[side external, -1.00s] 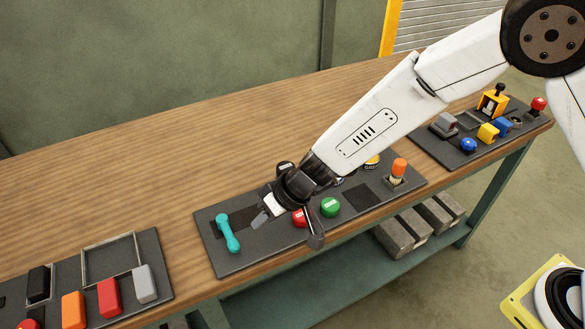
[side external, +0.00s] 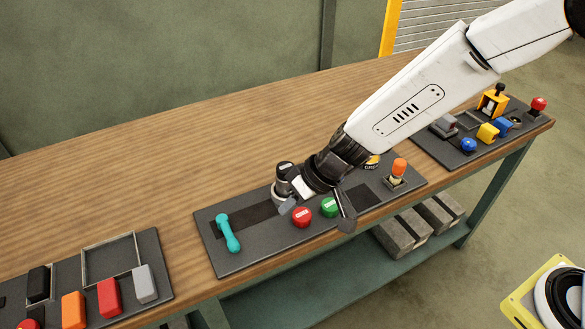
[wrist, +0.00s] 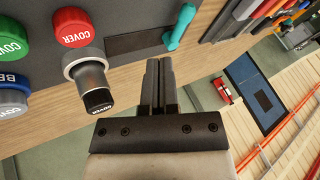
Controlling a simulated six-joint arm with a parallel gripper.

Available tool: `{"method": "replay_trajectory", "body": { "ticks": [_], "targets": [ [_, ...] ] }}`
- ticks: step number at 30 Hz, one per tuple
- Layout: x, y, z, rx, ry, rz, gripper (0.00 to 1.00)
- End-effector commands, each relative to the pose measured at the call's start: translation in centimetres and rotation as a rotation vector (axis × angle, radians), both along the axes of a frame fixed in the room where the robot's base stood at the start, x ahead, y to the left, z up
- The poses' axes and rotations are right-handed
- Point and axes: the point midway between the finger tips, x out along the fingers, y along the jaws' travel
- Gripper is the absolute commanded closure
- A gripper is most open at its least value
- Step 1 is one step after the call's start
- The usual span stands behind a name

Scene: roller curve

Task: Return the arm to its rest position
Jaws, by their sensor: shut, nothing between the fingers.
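My gripper (side external: 286,208) is low over the middle control panel (side external: 225,263) in the side external view. Its fingers point down and to the left, beside the red button (side external: 302,217). In the wrist view my gripper (wrist: 159,66) shows its two fingers together, with nothing held. A grey cylinder with a black top (side external: 282,188) stands just behind the fingers; it also shows left of them in the wrist view (wrist: 88,75). I cannot tell how far the fingers are from the panel.
The middle panel also carries a teal lever (side external: 229,233), a green button (side external: 330,207) and an orange-topped switch (side external: 399,168). More panels with coloured controls lie at left (side external: 155,243) and right (side external: 425,146). The wooden bench top (side external: 170,165) behind is clear.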

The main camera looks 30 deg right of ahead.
Motion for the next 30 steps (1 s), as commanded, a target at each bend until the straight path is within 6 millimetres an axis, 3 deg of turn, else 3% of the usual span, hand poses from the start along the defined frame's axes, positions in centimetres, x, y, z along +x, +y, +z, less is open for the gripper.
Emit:
{"method": "replay_trajectory", "body": {
  "ticks": [8,18,24,30],
  "targets": [
    [-1.8,-7.6,1.5,-0.102,0.046,-0.076,1.0],
    [-5.7,-16.9,2.7,-0.247,0.094,-0.191,1.0],
    [-8.6,-21.8,3.3,-0.333,0.111,-0.267,1.0],
    [-11.3,-25.4,3.5,-0.406,0.12,-0.331,1.0]
  ]
}}
